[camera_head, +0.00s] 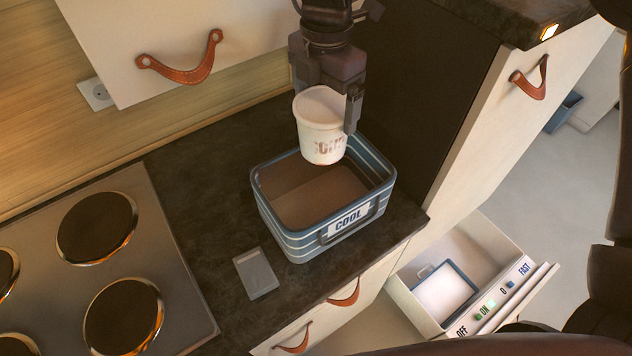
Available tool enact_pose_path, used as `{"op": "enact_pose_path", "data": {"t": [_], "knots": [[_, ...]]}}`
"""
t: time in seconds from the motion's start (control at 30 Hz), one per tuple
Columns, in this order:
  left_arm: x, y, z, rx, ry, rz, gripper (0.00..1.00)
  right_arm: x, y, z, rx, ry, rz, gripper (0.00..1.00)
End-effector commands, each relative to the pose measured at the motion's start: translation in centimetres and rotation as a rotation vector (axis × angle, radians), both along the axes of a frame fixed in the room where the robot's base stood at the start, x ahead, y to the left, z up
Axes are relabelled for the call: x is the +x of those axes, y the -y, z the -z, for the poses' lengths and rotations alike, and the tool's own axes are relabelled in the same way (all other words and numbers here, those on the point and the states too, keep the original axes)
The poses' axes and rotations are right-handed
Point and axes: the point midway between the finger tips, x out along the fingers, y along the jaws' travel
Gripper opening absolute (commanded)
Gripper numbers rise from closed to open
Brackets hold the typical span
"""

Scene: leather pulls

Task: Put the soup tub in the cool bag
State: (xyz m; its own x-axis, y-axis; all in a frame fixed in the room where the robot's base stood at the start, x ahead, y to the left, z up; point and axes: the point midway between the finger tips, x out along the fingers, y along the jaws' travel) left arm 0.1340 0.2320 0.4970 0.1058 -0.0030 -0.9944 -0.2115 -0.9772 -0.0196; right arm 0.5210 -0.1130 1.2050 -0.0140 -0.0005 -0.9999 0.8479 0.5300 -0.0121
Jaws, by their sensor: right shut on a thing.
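The soup tub (320,128) is white with dark lettering on its side and a pale lid. My right gripper (328,95) is shut on it from above and holds it nearly upright. The tub is in the air over the back part of the cool bag (293,245). The bag is blue with pale stripes and a "COOL" label, and stands open on the dark counter. Its brown inside looks empty where I can see it; the tub hides part of the back. My left gripper is not in view.
A hob (165,240) with several round plates lies at the left. A small grey tray (255,273) lies on the counter beside the bag. A cupboard with a leather pull (182,72) hangs above. An open drawer (420,305) with a switch panel juts out at the lower right.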

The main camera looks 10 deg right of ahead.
Motion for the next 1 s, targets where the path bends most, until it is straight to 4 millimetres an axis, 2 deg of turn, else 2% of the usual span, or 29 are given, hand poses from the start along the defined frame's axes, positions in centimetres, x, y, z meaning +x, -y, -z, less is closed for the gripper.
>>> {"op": "enact_pose_path", "data": {"t": [0.03, 0.17, 0.4, 0.5, 0.63, 0.8, 0.87, 1.0], "knots": [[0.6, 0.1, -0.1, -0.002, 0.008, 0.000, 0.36, 0.0, -0.1, 0.3, 0.002, -0.001, -0.002, 0.50], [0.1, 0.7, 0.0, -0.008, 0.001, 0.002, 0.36, -0.2, 0.0, 2.6, 0.003, -0.007, -0.003, 0.50], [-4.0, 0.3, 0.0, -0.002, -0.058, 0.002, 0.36, -0.3, 0.0, 8.7, 0.004, -0.007, 0.001, 0.50], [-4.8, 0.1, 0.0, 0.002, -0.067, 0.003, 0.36, -0.3, -0.1, 11.1, 0.004, -0.007, 0.001, 0.50], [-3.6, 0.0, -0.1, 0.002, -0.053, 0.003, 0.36, -0.3, -0.1, 13.8, 0.003, -0.004, 0.001, 0.50], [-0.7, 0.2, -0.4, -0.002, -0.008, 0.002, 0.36, -0.3, -0.1, 15.7, 0.003, -0.002, 0.000, 0.50], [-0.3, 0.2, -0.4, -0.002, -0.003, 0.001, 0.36, -0.2, -0.1, 16.0, 0.002, 0.001, 0.000, 0.50], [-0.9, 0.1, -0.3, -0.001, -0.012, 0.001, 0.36, -0.3, 0.0, 17.7, 0.002, -0.002, 0.001, 0.50]]}}
